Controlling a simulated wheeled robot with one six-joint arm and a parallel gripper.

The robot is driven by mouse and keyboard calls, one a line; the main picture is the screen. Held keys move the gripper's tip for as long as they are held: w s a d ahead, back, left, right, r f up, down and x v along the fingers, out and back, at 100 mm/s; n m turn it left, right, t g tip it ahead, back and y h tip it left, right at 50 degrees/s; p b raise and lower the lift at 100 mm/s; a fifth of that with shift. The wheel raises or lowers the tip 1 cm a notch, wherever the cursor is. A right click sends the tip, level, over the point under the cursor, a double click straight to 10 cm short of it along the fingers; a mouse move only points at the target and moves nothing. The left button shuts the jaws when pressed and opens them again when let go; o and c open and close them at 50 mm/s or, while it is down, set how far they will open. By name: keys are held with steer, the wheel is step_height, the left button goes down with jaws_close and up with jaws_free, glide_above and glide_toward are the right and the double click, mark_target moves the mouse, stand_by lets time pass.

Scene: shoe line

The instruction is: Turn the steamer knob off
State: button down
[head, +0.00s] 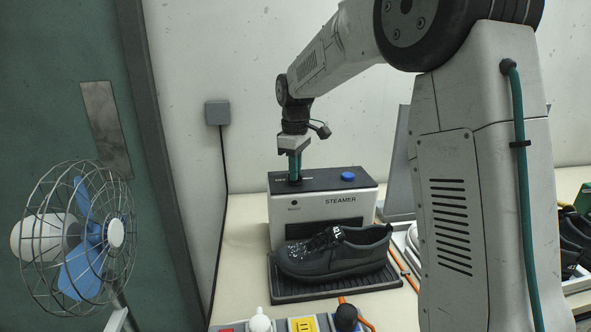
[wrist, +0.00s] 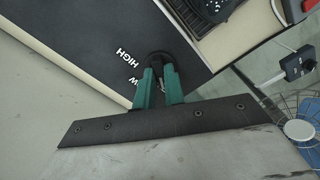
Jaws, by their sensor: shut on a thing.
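The steamer (head: 322,212) is a white box with a dark top and the word STEAMER on its front. A blue round button (head: 347,177) is on the right of its top. My gripper (head: 295,177) points down at the left of the steamer's top. In the wrist view its green fingers (wrist: 159,72) are shut on the black knob (wrist: 158,57), touching it from both sides. The label HIGH and part of another label, ending in W, show beside the knob. The knob's pointer is hidden, so its setting cannot be told.
A dark shoe (head: 335,254) sits on a black tray (head: 340,289) in front of the steamer. A caged fan (head: 78,240) stands at the left. A yellow switch (head: 303,325) and orange cables are at the table's front. My arm hides part of the right side.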

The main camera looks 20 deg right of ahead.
stand_by(0.3)
steer(key=c, duration=1.5)
jaws_free()
step_height(320, 180, up, 8)
steer(key=shift+f, duration=0.1)
